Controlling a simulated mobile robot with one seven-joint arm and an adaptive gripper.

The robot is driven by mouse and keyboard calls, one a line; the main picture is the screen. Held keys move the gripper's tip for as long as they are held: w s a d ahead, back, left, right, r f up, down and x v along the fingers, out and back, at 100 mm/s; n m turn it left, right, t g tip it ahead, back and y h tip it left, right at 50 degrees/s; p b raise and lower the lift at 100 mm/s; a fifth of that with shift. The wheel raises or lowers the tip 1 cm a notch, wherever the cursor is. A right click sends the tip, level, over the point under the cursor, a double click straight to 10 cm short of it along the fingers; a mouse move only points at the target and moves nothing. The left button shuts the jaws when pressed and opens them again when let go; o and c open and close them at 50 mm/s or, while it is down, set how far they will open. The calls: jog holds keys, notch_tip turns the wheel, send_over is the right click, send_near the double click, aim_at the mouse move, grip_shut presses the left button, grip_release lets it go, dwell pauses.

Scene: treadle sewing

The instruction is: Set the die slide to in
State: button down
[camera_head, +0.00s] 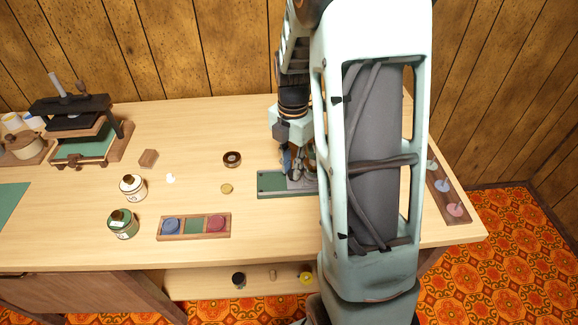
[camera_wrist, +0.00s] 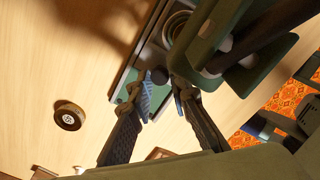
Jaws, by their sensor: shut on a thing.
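The die slide (camera_head: 272,182), a flat grey base with a green plate, lies on the table beside my arm. In the wrist view, its green-and-grey end (camera_wrist: 124,84) shows beyond the fingers, with a dark round knob (camera_wrist: 160,75) at the fingertips. My gripper (camera_head: 293,170) is low over the slide; in the wrist view its fingers (camera_wrist: 164,92) are shut on what appears to be this knob. The exact contact is hard to see. A green machine body (camera_wrist: 215,35) stands close to the fingers. My arm hides the right part of the device in the head view.
Left of the slide are a dark round tin (camera_head: 232,158), a small brass disc (camera_head: 226,188) and a wooden tray (camera_head: 194,236) with coloured pads. Two jars (camera_head: 122,224) and a press (camera_head: 84,130) stand farther left. A spool rack (camera_head: 440,188) is right of my arm.

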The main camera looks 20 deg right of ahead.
jog(key=c, duration=1.8)
grip_release()
jog(key=shift+s+d, duration=0.1)
jog(key=shift+d, duration=0.2)
jog(key=shift+a, duration=0.1)
